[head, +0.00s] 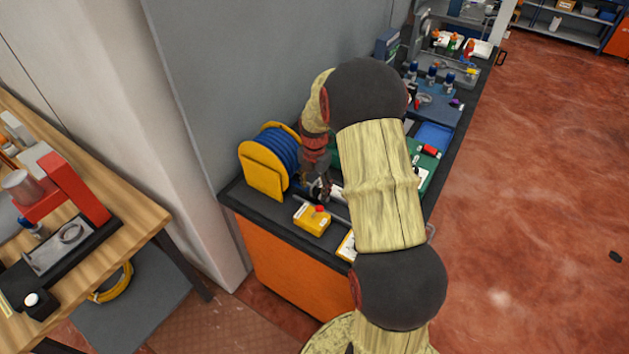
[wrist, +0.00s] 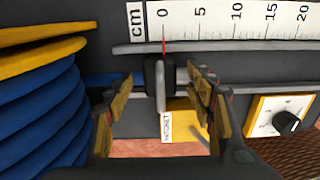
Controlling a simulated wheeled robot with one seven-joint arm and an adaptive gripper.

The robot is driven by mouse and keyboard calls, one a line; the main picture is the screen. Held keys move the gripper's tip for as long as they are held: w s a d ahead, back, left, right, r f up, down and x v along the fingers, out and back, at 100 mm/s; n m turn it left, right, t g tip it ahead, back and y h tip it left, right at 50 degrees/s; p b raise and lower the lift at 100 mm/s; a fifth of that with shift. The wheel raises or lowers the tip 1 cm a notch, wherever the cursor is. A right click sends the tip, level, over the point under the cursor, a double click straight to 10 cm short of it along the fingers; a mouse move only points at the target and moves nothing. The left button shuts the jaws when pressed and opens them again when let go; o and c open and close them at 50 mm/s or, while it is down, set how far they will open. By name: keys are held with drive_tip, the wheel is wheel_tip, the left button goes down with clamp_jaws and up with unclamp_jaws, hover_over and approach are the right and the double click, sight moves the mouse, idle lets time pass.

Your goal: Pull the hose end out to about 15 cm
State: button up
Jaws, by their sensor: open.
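The hose reel (head: 263,168) has yellow flanges and blue hose and stands at the near left end of the bench. Its blue coils (wrist: 40,110) fill the left of the wrist view. A short blue length runs right to the hose end (wrist: 152,76), a dark block with a pale upright bar. A red pointer above it stands at about 0 on the white cm scale (wrist: 225,22). My gripper (wrist: 158,88) is open, its yellowish fingers on either side of the hose end, with gaps visible. In the head view my gripper (head: 319,186) is small and partly hidden by my arm.
A yellow box (head: 312,218) with a red button is in front of the gripper; it carries a RATCHET label (wrist: 167,127). A dial panel (wrist: 280,115) is to the right. Grey rails run along the scale. Trays and tools cover the bench farther back.

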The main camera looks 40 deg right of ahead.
drive_tip(key=shift+f, duration=1)
drive_tip(key=shift+c, duration=1)
drive_tip(key=c, duration=1.1)
clamp_jaws()
